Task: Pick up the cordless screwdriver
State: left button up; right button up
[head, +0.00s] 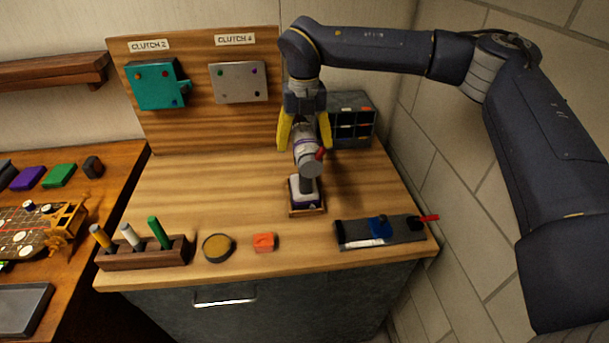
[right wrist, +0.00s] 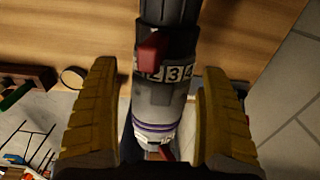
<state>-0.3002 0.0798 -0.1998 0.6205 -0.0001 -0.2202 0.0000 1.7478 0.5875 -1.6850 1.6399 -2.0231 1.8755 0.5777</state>
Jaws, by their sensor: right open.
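The cordless screwdriver (head: 309,167) stands upright on a small wooden-edged base (head: 306,210) at the middle of the workbench. It has a grey body, a purple band, a red button and a dark grip. My right gripper (head: 304,140) is above it and open, with one yellow finger on either side of its upper body. In the right wrist view the screwdriver (right wrist: 165,92) lies between the two fingers of the gripper (right wrist: 160,75), with gaps visible on both sides. A numbered ring shows there. My left gripper is not in view.
A small dark drawer cabinet (head: 350,118) stands close behind the right gripper. In front are a wooden rack (head: 145,254) of coloured handles, a round tin (head: 218,248), an orange block (head: 264,242) and a dark fixture (head: 355,236). A tiled wall (head: 450,130) bounds the right side.

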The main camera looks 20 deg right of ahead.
jog(key=c, duration=1.7)
